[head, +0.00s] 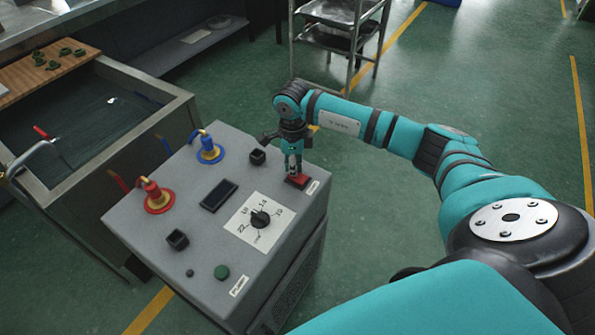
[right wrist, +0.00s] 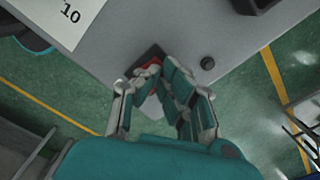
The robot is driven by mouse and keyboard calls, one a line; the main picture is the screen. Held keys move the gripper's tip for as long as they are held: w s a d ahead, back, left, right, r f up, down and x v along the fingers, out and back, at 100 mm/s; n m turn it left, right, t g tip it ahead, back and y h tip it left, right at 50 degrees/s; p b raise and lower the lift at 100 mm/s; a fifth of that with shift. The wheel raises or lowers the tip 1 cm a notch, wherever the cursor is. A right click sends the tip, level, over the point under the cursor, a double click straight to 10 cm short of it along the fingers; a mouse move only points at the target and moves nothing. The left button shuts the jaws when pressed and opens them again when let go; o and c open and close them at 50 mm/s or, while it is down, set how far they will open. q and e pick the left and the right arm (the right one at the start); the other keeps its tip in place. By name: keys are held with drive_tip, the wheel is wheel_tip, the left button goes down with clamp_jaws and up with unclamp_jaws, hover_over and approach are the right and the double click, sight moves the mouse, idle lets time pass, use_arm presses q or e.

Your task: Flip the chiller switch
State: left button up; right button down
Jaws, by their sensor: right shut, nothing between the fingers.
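The chiller (head: 185,235) is a grey box with a control panel on top. Its red switch (head: 298,181) sits near the right edge of the panel, beside a small white label. My right gripper (head: 295,174) points down over the switch with its fingers shut and empty. In the right wrist view the fingertips (right wrist: 158,72) overlap the red switch (right wrist: 150,62) in its dark frame and hide part of it. I cannot tell whether they touch it or which way the switch is set. My left gripper is not in view.
A water tank (head: 80,130) stands to the left. A metal cart (head: 340,30) stands behind. Green floor is open to the right.

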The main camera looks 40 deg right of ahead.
drive_tip(key=shift+s+f+b, duration=0.1)
drive_tip(key=shift+f+b, duration=0.3)
drive_tip(key=shift+f, duration=0.15)
drive_tip(key=shift+r, duration=0.1)
drive_tip(key=shift+r+p, duration=0.75)
drive_tip(key=shift+r, duration=0.15)
drive_tip(key=shift+r+p, duration=1.55)
drive_tip(key=shift+r, duration=1)
